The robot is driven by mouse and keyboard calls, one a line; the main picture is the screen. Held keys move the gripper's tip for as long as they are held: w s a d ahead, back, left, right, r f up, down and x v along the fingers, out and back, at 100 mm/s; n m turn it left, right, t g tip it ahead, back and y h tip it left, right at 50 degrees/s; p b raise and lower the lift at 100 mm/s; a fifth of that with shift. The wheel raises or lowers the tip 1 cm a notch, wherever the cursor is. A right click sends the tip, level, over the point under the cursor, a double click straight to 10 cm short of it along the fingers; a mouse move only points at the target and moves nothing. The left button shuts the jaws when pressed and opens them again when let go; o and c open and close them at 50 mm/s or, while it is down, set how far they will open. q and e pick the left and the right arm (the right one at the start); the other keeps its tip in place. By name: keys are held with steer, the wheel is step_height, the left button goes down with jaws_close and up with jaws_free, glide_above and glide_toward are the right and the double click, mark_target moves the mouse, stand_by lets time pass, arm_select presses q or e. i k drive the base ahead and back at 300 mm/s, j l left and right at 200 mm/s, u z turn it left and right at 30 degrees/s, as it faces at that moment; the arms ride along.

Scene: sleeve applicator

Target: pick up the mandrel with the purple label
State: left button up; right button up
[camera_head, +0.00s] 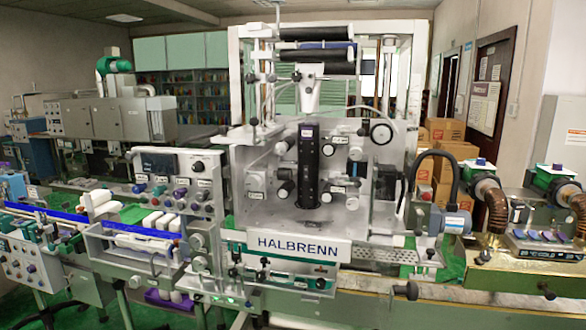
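A tall black upright cylinder (308,170) stands at the middle of the front plate of the machine marked HALBRENN. A small purplish patch shows near its top, and it looks like the mandrel with the purple label, but the patch is too small to read. Neither of my grippers shows in the head view.
The HALBRENN machine (290,248) fills the centre, with knobs and rollers around the black cylinder. A control panel (180,180) and a tray with white pieces (135,243) stand to its left. A grey motor unit (449,222) with a black hose and a bench scale (543,245) are at right.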

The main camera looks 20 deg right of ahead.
mark_target(309, 132)
steer(key=i+j+z, duration=0.1)
steer(key=j+z, duration=0.15)
steer(key=z, duration=0.2)
steer(key=j+z, duration=0.3)
steer(key=z, duration=0.2)
steer(key=i+j, duration=0.05)
